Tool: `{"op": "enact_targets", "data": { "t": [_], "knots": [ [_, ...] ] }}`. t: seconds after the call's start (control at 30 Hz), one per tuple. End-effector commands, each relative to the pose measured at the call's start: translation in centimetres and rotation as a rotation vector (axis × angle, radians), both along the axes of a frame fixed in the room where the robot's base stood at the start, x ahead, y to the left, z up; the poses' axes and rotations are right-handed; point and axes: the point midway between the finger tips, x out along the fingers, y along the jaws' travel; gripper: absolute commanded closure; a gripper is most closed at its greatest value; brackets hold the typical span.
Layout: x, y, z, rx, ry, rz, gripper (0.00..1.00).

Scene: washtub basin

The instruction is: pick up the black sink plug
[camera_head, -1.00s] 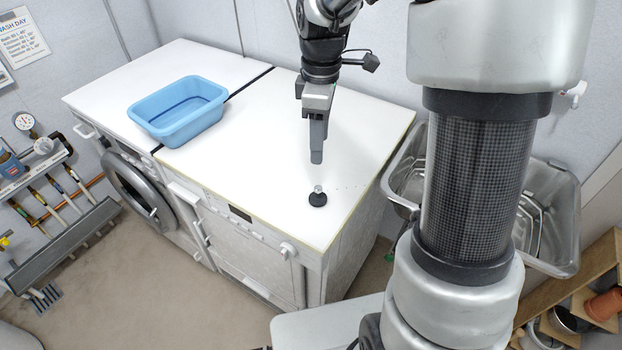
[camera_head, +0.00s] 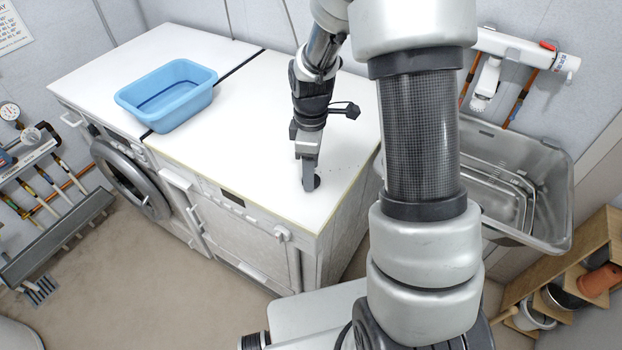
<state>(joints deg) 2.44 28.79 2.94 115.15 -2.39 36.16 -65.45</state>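The black sink plug (camera_head: 317,181) sits on the white worktop (camera_head: 240,160) near its front right corner. Only a dark sliver of it shows; the rest is hidden behind my gripper. My gripper (camera_head: 309,186) points down at the plug, with its fingertips low at the worktop. From this side the fingers overlap, so I cannot see whether they are apart or closed on the plug.
A blue plastic tub (camera_head: 168,95) stands on the worktop to the left. A steel sink basin (camera_head: 545,190) is to the right, beyond my arm. A wooden shelf with pots (camera_head: 595,283) is at the lower right. The worktop between tub and gripper is clear.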

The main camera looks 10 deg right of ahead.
Motion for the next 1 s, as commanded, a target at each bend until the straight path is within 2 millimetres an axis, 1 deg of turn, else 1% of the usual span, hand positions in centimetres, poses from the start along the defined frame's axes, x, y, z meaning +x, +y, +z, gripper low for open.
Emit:
{"op": "enact_targets", "data": {
  "t": [0.03, 0.1, 0.3, 0.37, 0.5, 0.57, 0.73, 0.83, 0.97, 1.0],
  "knots": [
    [0.0, 0.0, -0.5, 0.000, 0.001, 0.000, 0.50],
    [0.0, 0.0, -0.7, 0.000, -0.001, -0.001, 0.50],
    [0.0, 0.0, -0.7, 0.000, -0.001, -0.001, 0.50],
    [0.0, 0.0, -0.7, 0.000, -0.001, -0.001, 0.60],
    [0.0, 0.0, -0.7, 0.000, -0.001, 0.000, 0.83],
    [0.0, 0.0, -0.7, 0.000, -0.001, 0.000, 0.91],
    [0.0, 0.0, -0.6, 0.000, -0.001, 0.000, 0.91],
    [0.1, 0.0, -0.1, 0.000, -0.003, -0.001, 0.91],
    [0.1, 0.0, 1.9, 0.001, -0.006, 0.000, 0.91],
    [0.1, 0.0, 2.8, 0.000, -0.005, -0.001, 0.91]
  ]
}}
